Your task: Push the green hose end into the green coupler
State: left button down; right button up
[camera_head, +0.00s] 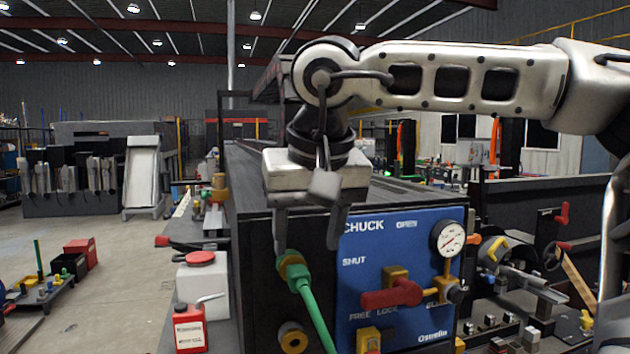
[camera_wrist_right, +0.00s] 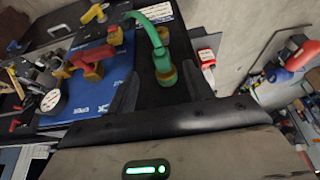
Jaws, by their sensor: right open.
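The green hose (camera_head: 314,312) rises to a green and brass fitting (camera_head: 293,268) at the dark face of the machine box. The hose end and the green coupler meet there; I cannot tell them apart clearly or see how deep the end sits. In the wrist view the hose (camera_wrist_right: 148,32) curves to the same green and brass fitting (camera_wrist_right: 163,68). My right gripper (camera_head: 307,248) is just above the fitting, fingers pointing down and spread apart. The wrist view shows the gap between its fingers (camera_wrist_right: 157,92) with nothing clamped. My left gripper is out of view.
A blue panel (camera_head: 385,260) with a red-handled valve (camera_head: 392,294) and a gauge (camera_head: 449,238) is right of the hose. A brass port (camera_head: 292,338) is below the fitting. A red bottle (camera_head: 189,328) and a white container (camera_head: 201,280) stand left of the box.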

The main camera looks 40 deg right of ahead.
jog(key=v, duration=0.8)
jog(key=shift+r, duration=0.3)
jog(key=shift+s+f, duration=0.1)
jog(key=shift+s, duration=0.05)
